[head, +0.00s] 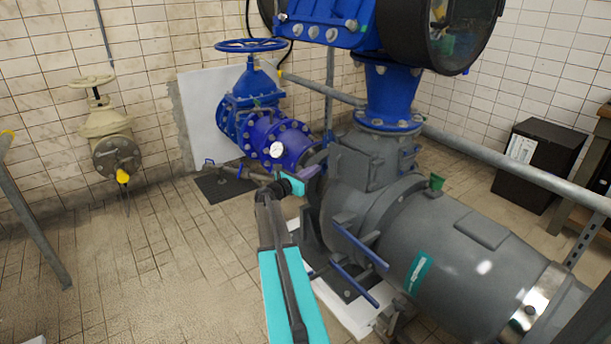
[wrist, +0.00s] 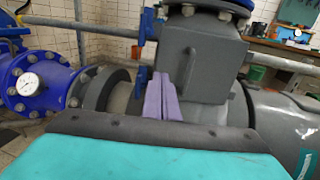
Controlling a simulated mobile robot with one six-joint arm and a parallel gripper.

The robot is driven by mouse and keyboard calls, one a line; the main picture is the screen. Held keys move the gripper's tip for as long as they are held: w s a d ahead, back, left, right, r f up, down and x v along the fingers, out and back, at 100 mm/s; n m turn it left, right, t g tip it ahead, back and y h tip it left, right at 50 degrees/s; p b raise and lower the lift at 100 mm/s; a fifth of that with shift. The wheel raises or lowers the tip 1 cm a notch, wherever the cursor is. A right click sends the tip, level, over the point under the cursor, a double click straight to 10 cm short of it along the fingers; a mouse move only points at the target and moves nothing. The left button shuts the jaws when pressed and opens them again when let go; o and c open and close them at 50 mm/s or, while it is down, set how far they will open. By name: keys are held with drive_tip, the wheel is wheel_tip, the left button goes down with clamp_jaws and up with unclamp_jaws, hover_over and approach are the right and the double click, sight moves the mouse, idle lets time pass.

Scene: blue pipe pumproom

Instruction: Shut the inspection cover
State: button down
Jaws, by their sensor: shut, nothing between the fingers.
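My gripper (wrist: 160,97) has two purple fingers, pressed together with nothing between them. In the wrist view they point at the lower left part of a grey box-shaped housing (wrist: 198,62). I cannot tell whether they touch it. The housing has a flat front face. I cannot tell for sure which part is the inspection cover or whether it stands open.
A large grey pump body (head: 470,235) extends to the right. A blue valve with a handwheel (head: 250,46) and a gauge (head: 277,149) stand at left. A grey rail (head: 520,166) runs behind the pump.

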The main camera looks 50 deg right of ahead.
sight(330, 159)
drive_tip(key=shift+s+d, duration=0.2)
drive_tip(key=shift+d, duration=1.55)
drive_tip(key=shift+s+d, duration=0.2)
drive_tip(key=shift+d, duration=1.55)
drive_tip(key=shift+d, duration=0.1)
drive_tip(key=d+b, duration=0.2)
drive_tip(key=d, duration=0.1)
drive_tip(key=shift+d+f, duration=0.15)
drive_tip(key=shift+d, duration=0.4)
drive_tip(key=shift+d+r, duration=0.15)
drive_tip(key=shift+r, duration=0.15)
drive_tip(key=shift+s, duration=0.1)
